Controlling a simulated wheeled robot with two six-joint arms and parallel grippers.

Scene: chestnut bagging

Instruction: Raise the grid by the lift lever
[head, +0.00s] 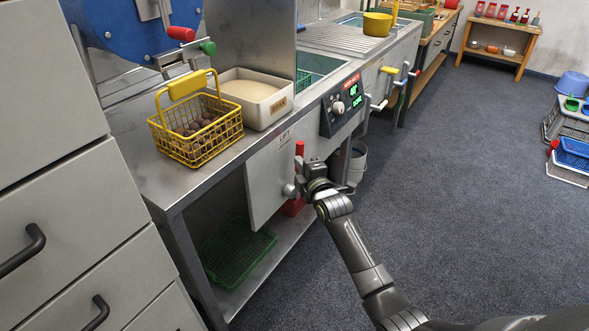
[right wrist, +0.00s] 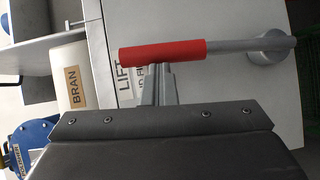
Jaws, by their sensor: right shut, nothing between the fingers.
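The lift lever has a red grip (head: 299,148) and a grey rod on a round hub (head: 289,190), on a grey panel marked LIFT. In the head view the lever points up. My right gripper (head: 303,168) is at the lever. In the right wrist view its fingertips (right wrist: 156,82) are shut and empty, by the middle of the red grip (right wrist: 165,50). I cannot tell whether they touch it. A bit of green grid (head: 303,80) shows in the steel basin behind the panel; most of it is hidden. My left gripper is not in view.
A yellow wire basket of chestnuts (head: 198,130) and a white BRAN tub (head: 252,97) stand on the steel counter. A control box (head: 344,104) with green displays is right of the panel. A green crate (head: 238,252) lies on the lower shelf.

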